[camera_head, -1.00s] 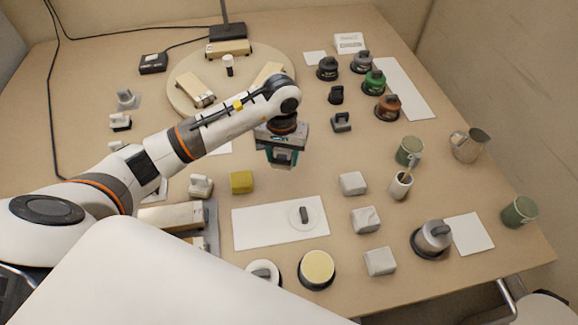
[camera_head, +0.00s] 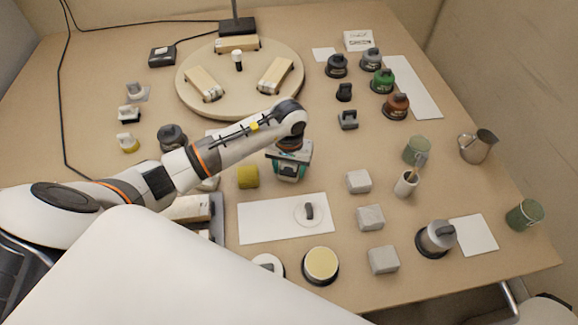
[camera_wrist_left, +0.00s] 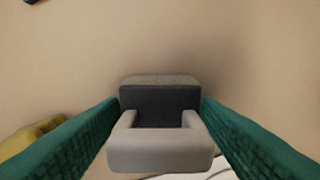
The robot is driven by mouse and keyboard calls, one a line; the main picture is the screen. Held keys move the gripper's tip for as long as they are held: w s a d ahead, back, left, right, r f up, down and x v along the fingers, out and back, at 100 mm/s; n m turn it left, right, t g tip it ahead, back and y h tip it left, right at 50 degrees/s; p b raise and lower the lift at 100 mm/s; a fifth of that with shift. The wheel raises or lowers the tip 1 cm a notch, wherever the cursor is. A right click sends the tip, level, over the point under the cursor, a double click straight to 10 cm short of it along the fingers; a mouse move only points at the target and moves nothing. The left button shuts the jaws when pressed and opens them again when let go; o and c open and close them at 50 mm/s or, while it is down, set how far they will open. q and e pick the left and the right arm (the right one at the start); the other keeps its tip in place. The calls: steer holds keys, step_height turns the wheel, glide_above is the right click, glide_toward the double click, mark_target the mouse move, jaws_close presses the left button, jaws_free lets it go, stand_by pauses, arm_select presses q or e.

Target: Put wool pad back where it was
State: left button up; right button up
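My left gripper (camera_head: 289,177) is low over the middle of the table, between the yellow block and the pale grey blocks. In the left wrist view its green fingers (camera_wrist_left: 160,125) close on both sides of a grey pad with a light grey looped handle (camera_wrist_left: 160,155) and a dark band, which I take for the wool pad. In the head view the pad is mostly hidden by the gripper, and I cannot tell if it touches the table. My right gripper is not in view.
A yellow block (camera_head: 247,176) stands just left of the gripper. A white sheet (camera_head: 265,225) with a round handled disc (camera_head: 309,211) lies in front. Pale grey blocks (camera_head: 358,181) stand to the right. A round turntable (camera_head: 240,100) is behind. Bare table lies right behind the gripper.

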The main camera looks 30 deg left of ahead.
arm_select(q)
steer(key=shift+o, duration=1.2)
steer(key=shift+r, duration=0.2)
step_height(320, 180, up, 12)
steer(key=shift+b, duration=0.5)
steer(key=shift+s+f, duration=0.1)
